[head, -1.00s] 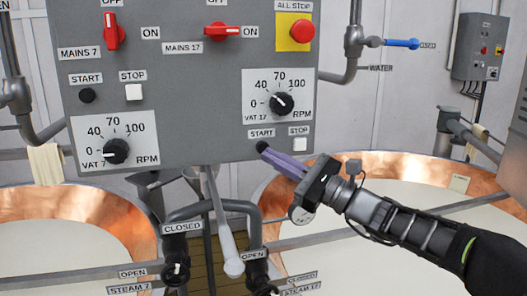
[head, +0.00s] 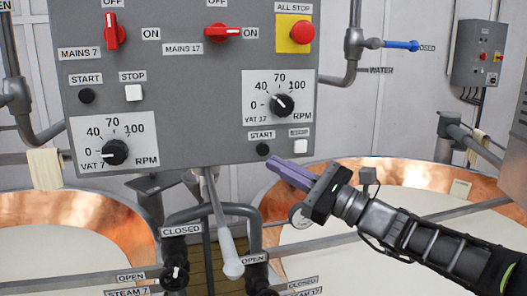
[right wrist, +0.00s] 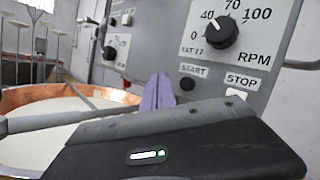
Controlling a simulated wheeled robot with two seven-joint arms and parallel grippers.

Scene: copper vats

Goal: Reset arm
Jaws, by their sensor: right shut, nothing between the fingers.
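My right gripper (head: 290,172) is shut and empty, its purple fingers together. In the head view it is just below and right of the black START button (head: 263,149) of vat 17, apart from it. The white STOP button (head: 301,146) is above the fingers. In the right wrist view the shut fingers (right wrist: 158,91) point toward the grey panel, left of the START button (right wrist: 187,84). My left gripper is in neither view.
The grey control panel (head: 190,80) has red mains switches, RPM dials and a red ALL STOP button (head: 302,32). Copper vats (head: 420,178) of pale liquid stand below. Grey pipes and a white-handled lever (head: 232,262) hang under the panel. A blue-handled water valve (head: 400,44) is at right.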

